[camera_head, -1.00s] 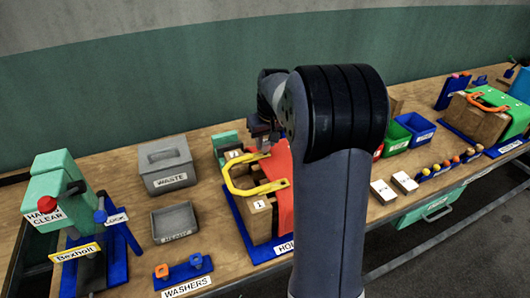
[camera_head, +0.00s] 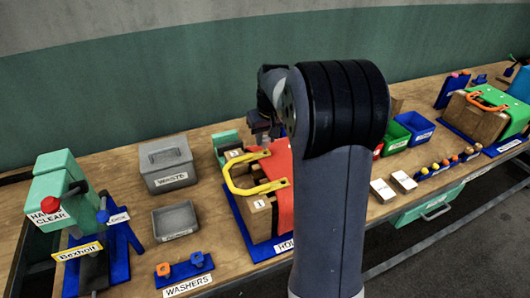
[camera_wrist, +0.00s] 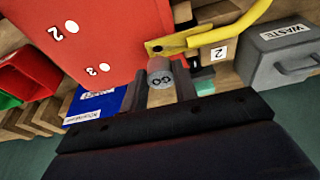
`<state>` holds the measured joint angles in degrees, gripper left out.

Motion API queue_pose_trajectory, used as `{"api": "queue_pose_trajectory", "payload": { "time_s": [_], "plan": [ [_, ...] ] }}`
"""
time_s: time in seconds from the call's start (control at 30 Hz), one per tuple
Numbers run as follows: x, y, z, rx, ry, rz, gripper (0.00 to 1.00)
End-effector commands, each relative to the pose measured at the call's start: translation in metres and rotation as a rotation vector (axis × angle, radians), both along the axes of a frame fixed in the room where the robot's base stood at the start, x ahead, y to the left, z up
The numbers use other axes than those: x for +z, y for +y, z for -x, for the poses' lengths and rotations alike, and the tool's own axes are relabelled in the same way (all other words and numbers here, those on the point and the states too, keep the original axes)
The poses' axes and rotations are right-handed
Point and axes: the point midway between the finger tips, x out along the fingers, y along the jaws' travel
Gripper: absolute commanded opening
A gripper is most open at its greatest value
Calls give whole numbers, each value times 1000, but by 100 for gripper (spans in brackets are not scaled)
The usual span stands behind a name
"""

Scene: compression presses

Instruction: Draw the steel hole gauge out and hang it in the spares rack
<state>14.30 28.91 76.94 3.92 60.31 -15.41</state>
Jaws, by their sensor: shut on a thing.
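My gripper (camera_wrist: 162,88) is shut on a grey cylinder marked 8 in the wrist view, which looks like the steel hole gauge (camera_wrist: 160,70). The gauge's far end is close to the red panel with holes numbered 2 and 3 (camera_wrist: 95,40); I cannot tell whether it still sits in a hole. In the head view my gripper (camera_head: 264,132) is above the back of a wooden block (camera_head: 258,218) with a yellow handle (camera_head: 238,187) and red cover. The gauge is hidden there by my arm. I cannot identify the spares rack for certain.
A grey waste box (camera_head: 165,165) and an open grey tray (camera_head: 174,220) stand to the left. The lever press (camera_head: 55,185) is farther left. Green (camera_head: 396,138) and blue (camera_head: 420,130) bins are to the right. My arm hides the bench's middle.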

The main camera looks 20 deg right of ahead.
Motion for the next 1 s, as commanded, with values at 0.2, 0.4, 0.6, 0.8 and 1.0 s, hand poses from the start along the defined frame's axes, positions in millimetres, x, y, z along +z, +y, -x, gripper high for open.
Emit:
{"api": "queue_pose_trajectory", "payload": {
  "time_s": [0.2,0.4,0.6,0.8,1.0],
  "plan": [
    [17,0,0,0,-1,0,0],
    [29,0,0,0,-1,0,0],
    [36,0,0,0,-1,0,0],
    [35,0,0,0,-1,0,0],
    [35,0,0,0,-1,0,0]
  ]
}}
